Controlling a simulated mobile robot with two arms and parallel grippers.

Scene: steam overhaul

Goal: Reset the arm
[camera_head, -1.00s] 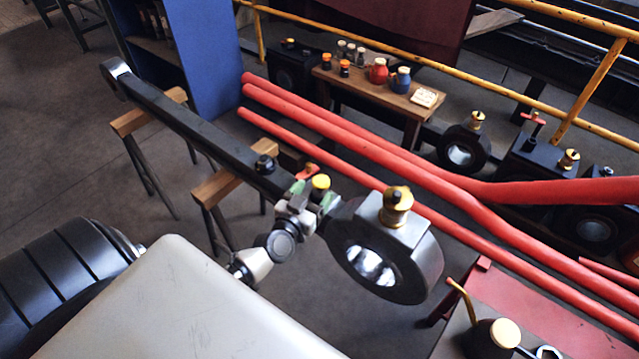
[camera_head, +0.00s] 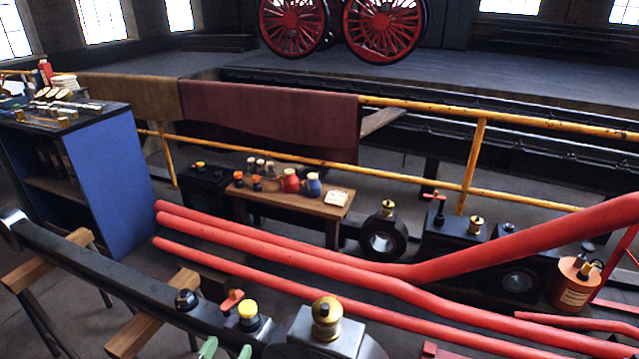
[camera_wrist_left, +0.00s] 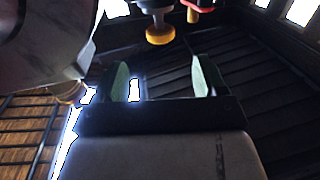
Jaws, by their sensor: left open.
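The black connecting rod (camera_head: 110,275) with a yellow-capped oil cup (camera_head: 248,312) and a brass cup (camera_head: 326,318) on its big end lies at the lower left of the head view. My left gripper (camera_head: 225,351) is at the bottom edge there, just in front of the yellow cap; only its green fingertips show. In the left wrist view my left gripper (camera_wrist_left: 163,80) is open, with nothing between its two green pads. The yellow cap (camera_wrist_left: 160,36) shows above and beyond the pads, apart from them. My right gripper is in neither view.
Red pipes (camera_head: 330,265) run across behind the rod. Wooden trestles (camera_head: 150,318) support it. A blue cabinet (camera_head: 110,165) stands at left. A small wooden table (camera_head: 290,203) with jars and a yellow railing (camera_head: 470,165) are farther back.

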